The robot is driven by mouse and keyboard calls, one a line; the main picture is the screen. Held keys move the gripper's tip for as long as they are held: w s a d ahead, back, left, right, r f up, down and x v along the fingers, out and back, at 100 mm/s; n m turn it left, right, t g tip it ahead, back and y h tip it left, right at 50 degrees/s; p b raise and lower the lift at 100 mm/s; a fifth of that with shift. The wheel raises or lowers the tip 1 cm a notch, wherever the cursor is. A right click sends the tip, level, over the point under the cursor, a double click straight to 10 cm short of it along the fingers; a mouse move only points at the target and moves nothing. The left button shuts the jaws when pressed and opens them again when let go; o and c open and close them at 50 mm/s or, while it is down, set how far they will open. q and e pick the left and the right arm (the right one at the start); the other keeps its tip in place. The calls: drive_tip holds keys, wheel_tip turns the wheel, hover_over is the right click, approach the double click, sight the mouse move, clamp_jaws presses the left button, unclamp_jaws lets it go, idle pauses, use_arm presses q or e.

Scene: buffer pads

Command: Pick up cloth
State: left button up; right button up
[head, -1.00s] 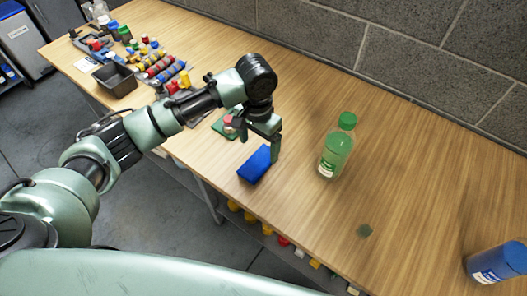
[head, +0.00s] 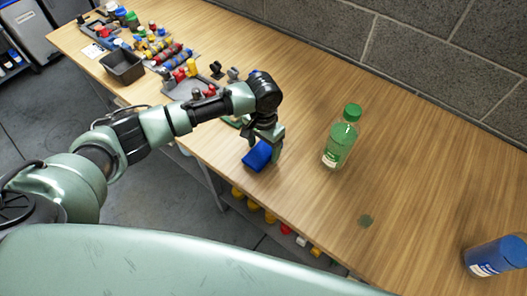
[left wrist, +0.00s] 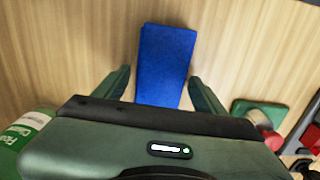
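The blue folded cloth (head: 257,156) lies on the wooden table near its front edge. In the left wrist view the cloth (left wrist: 165,62) extends between the two spread fingers, with a small gap to each. My left gripper (head: 264,146) is open and sits right over the cloth. In the left wrist view its fingertips (left wrist: 160,80) are on either side of the cloth's near part. The cloth's nearest end is hidden by the gripper body. My right gripper is not in view.
A green bottle (head: 341,137) stands right of the gripper. A grey bin (head: 122,66) and several coloured parts lie at the left. Behind is a block wall (head: 420,60).

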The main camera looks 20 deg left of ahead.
sight(264, 150)
use_arm(q)
drive_tip(key=c, duration=0.9)
drive_tip(key=shift+c, duration=0.2)
wheel_tip(264, 150, up, 20)
drive_tip(key=b, duration=0.1)
